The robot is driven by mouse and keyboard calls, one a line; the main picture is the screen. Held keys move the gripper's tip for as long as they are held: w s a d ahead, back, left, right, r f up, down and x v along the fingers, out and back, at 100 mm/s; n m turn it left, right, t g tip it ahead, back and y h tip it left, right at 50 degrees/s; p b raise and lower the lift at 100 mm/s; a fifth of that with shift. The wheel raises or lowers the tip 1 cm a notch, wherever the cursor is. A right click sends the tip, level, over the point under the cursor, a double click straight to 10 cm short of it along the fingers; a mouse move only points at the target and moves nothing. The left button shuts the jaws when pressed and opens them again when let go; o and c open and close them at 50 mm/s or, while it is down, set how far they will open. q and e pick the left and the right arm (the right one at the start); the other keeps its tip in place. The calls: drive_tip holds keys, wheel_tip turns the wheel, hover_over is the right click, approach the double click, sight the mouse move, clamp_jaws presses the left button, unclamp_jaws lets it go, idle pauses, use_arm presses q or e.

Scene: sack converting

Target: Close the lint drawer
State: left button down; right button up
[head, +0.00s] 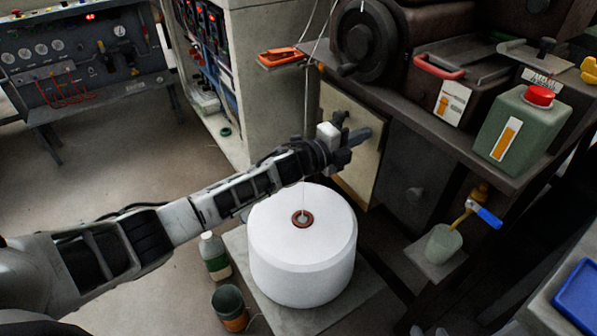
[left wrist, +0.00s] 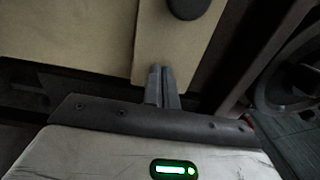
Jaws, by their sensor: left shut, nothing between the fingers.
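A beige panel (head: 338,103) on the side of the dark machine bench looks like the lint drawer's front, though I cannot be sure. In the left wrist view, a beige front (left wrist: 170,50) with a dark rounded knob (left wrist: 188,8) stands beside a wider beige surface (left wrist: 70,40). How far the drawer is out cannot be told. My left gripper (head: 364,136) is in front of the panel and hides part of it. Its fingers, also in the left wrist view (left wrist: 162,75), are together and empty, pointing at the lower part of the front. Contact is unclear. My right gripper is not in view.
A large white thread spool (head: 300,262) stands below my left arm, its thread rising past the arm. A bottle (head: 214,256) and a dark cup (head: 229,305) stand beside it. A green canister (head: 522,125) and a red-handled box (head: 455,85) sit on the bench.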

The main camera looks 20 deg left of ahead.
use_arm(q)
drive_tip(key=shift+w+d+r, duration=0.15)
drive_tip(key=shift+r, duration=0.1)
use_arm(e)
drive_tip(key=shift+w+a, duration=0.1)
